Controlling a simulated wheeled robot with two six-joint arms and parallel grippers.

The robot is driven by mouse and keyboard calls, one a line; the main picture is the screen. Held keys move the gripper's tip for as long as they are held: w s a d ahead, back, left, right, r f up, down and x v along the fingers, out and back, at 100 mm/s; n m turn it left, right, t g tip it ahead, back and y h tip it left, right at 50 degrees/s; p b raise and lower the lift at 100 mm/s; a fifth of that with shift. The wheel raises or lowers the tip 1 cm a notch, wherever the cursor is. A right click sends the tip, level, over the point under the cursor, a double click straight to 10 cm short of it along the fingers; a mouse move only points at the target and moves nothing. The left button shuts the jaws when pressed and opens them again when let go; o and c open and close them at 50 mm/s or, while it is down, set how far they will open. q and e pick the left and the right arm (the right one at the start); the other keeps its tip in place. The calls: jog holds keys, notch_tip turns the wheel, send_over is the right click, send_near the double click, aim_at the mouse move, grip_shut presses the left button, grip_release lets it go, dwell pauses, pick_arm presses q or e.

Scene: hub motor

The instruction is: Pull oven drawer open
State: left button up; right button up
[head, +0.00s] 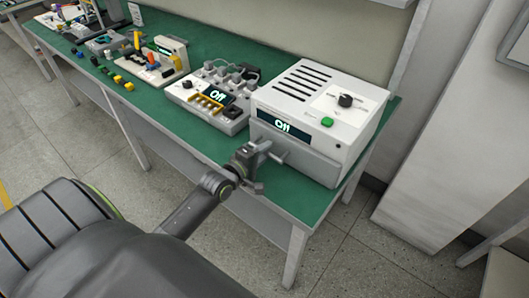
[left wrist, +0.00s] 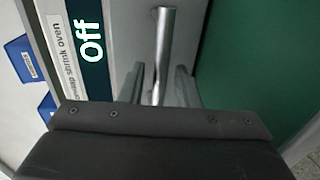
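The shrink oven (head: 318,110) is a white box with a dark "Off" display (head: 282,126) at the right end of the green bench. Its grey drawer front (head: 300,160) looks flush with the body. The drawer's metal bar handle (left wrist: 165,40) shows in the left wrist view beside the "Off" display. My left gripper (head: 266,160) is at the drawer front by the handle. In the left wrist view its two fingers (left wrist: 160,85) are apart, one on each side of the handle, with gaps visible. My right gripper is not in view.
The green bench (head: 180,120) carries a second device (head: 212,97) with an "Off" display left of the oven, and several small parts farther left. A wall stands behind. The floor (head: 350,245) in front right of the bench is clear.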

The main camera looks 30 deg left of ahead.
pick_arm(q)
jog(key=shift+w, duration=0.25)
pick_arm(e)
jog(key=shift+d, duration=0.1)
pick_arm(q)
grip_shut()
jog(key=shift+f, duration=0.1)
